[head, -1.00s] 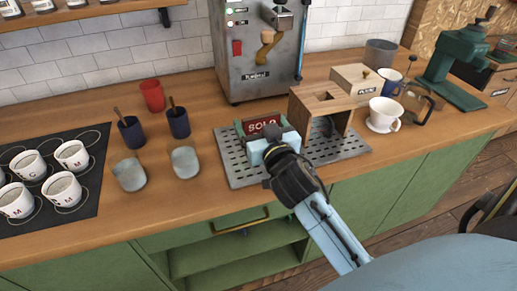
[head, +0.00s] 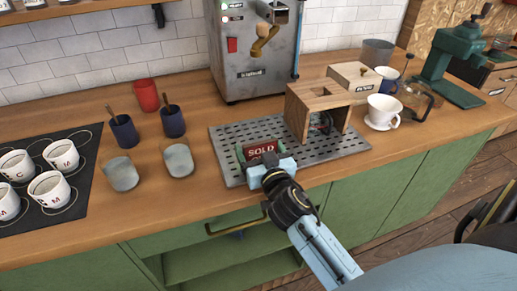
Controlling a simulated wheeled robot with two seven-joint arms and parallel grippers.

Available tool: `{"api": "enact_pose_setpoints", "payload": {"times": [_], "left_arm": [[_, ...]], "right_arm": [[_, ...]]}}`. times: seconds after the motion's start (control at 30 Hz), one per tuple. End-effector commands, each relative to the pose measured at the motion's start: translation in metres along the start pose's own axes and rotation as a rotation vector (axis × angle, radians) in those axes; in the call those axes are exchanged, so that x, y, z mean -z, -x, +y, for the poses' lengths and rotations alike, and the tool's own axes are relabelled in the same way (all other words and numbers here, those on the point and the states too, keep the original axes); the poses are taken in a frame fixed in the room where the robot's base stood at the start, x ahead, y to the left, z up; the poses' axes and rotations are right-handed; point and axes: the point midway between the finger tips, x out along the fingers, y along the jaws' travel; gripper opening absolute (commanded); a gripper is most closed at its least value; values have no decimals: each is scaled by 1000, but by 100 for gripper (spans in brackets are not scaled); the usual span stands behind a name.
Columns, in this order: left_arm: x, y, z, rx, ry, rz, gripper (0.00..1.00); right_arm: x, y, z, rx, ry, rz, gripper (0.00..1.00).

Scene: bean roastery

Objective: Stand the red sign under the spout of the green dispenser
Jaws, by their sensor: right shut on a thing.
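The red sign (head: 262,148), lettered SOLD, is above the left part of a perforated metal tray (head: 228,140). My right gripper (head: 263,158) is shut on the sign from the front, with a green finger at each side. The gripper hides the sign's lower part, so I cannot tell whether it touches the tray. The green dispenser (head: 458,62), a dark green machine with a crank on top, stands at the back right, well away from the sign. Its spout cannot be made out clearly. My left gripper is not in view.
A wooden box (head: 298,112) with an open front stands on the tray's right part. A white cup (head: 383,110) and a glass jug (head: 414,100) are between it and the dispenser. A steel machine (head: 250,70) stands behind. Several cups are at left.

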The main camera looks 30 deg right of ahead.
Motion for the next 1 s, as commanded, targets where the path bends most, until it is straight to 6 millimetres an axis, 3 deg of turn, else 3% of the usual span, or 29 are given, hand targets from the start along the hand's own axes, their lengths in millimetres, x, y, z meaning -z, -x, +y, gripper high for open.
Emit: {"api": "enact_pose_setpoints", "payload": {"times": [0.1, 0.13, 0.27, 0.6, 0.77, 1.0], "left_arm": [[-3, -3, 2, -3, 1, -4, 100], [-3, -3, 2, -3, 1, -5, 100], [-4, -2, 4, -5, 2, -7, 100], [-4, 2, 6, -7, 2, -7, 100], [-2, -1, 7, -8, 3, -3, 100], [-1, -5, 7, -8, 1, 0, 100]], "right_arm": [[-3, 0, 0, 0, 0, 1, 58], [-3, 0, 0, -1, 0, 0, 82], [-2, 0, 0, 0, 0, 0, 99], [2, 1, 0, 1, 0, 0, 100], [-1, 26, 0, -1, -3, -3, 100], [-2, 76, 0, -1, -3, -4, 100]]}}
